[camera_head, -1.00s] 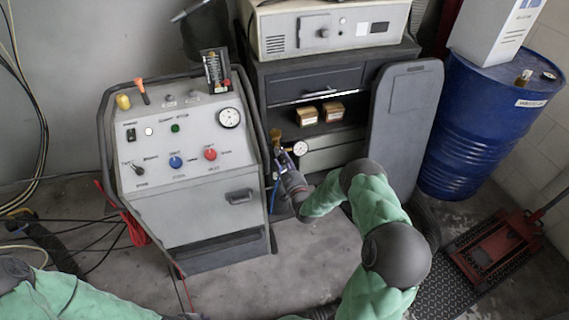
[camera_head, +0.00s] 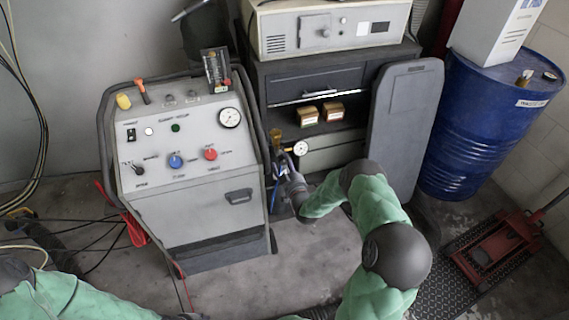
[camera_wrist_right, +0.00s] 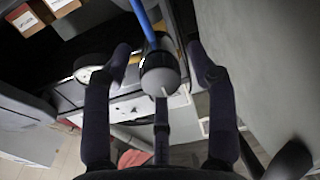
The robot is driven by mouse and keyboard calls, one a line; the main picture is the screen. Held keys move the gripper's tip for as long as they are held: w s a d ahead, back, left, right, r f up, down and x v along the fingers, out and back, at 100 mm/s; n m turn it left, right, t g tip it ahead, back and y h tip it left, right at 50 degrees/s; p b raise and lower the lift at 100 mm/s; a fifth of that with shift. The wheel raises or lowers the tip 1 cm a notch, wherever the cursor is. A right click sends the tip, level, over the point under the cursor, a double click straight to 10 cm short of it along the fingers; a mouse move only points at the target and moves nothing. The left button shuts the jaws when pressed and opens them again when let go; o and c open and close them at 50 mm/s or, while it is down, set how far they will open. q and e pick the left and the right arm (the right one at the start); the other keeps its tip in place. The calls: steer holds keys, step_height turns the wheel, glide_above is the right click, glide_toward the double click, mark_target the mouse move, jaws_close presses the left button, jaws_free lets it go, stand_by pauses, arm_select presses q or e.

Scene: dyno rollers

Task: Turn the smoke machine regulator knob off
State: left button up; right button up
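The smoke machine (camera_head: 190,215) is a grey cabinet with a sloped control panel at the left of the head view. At its right side is the regulator, with an amber cup (camera_head: 276,136) and a small round gauge (camera_head: 299,148). My right gripper (camera_head: 281,168) is just below these. In the right wrist view, a grey rounded knob (camera_wrist_right: 160,73) with a blue hose above it sits between the spread fingers of the right gripper (camera_wrist_right: 160,75). Gaps show between the side fingers and the knob. The left arm enters at bottom left; its gripper is out of view.
A dark tool cabinet (camera_head: 318,80) stands behind, with a tall grey panel (camera_head: 405,125) to its right. A blue drum (camera_head: 475,125) and a red floor jack (camera_head: 495,248) are farther right. Cables lie on the floor at the left.

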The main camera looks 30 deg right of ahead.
steer(key=shift+s+d+r, duration=0.1)
steer(key=shift+r, duration=0.05)
steer(key=s+a, duration=0.2)
steer(key=s, duration=0.9)
steer(key=shift+s+a, duration=0.2)
steer(key=shift+s, duration=0.1)
